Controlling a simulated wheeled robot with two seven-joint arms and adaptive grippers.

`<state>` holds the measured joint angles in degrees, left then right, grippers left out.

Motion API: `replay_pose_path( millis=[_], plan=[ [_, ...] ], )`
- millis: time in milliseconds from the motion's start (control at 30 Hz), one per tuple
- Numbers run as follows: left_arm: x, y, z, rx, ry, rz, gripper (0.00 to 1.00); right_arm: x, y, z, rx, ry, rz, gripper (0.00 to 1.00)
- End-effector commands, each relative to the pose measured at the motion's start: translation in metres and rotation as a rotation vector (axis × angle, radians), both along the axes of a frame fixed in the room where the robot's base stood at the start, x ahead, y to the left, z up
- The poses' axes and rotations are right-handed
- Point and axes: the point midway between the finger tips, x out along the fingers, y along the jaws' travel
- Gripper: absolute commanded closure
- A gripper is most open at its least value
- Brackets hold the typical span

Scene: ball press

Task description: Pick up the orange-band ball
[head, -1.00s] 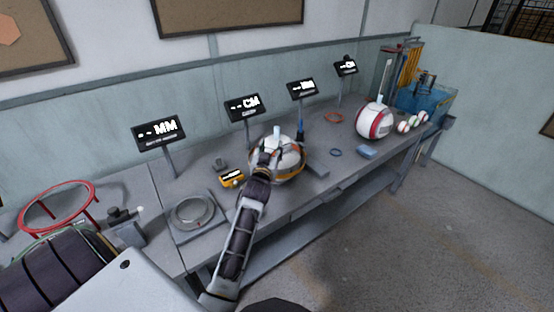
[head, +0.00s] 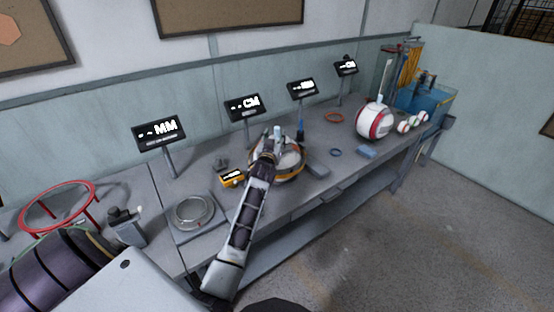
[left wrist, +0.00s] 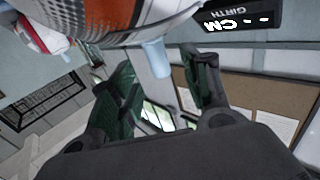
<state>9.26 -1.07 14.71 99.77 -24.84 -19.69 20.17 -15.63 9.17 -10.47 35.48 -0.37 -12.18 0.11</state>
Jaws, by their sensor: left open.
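The orange-band ball (head: 291,160) is white and grey with an orange band. It sits on the bench in front of the CM display, with a pale upright peg (head: 277,132) on its top. My left gripper (head: 269,146) is at the ball's upper left side, close to the peg, and hides part of the ball. In the left wrist view the ball (left wrist: 120,15) fills the top edge, and its peg (left wrist: 155,57) shows between the two open, dark green fingers (left wrist: 163,82). I cannot tell whether a finger touches it. My right gripper is not in view.
A red-striped ball (head: 375,120) and several small balls (head: 413,122) are on the bench's right. A yellow device (head: 232,178) and a round scale (head: 194,211) are left of the orange-band ball. Display stands, including the CM one (head: 245,107), line the back.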

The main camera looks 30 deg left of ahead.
Motion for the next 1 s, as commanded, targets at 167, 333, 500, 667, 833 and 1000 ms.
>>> replay_pose_path(
  millis=[167, 333, 500, 667, 833, 1000],
  plan=[
    [0.0, 0.0, 0.0, 0.0, 0.0, 0.0, 0.53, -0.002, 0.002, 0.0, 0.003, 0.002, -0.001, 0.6],
    [0.001, 0.0, 0.0, 0.0, 0.0, 0.0, 0.53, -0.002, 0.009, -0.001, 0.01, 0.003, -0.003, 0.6],
    [0.005, 0.002, 0.0, 0.001, -0.001, 0.0, 0.53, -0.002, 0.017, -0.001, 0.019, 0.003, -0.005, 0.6],
    [0.016, 0.006, 0.001, 0.002, -0.001, 0.0, 0.53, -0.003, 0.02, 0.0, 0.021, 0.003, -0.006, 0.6],
    [0.03, 0.011, 0.0, 0.0, 0.0, 0.0, 0.53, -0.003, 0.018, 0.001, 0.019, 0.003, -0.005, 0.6],
    [0.042, 0.016, 0.0, 0.001, 0.0, 0.0, 0.53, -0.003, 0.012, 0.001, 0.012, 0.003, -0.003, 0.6]
  ],
)
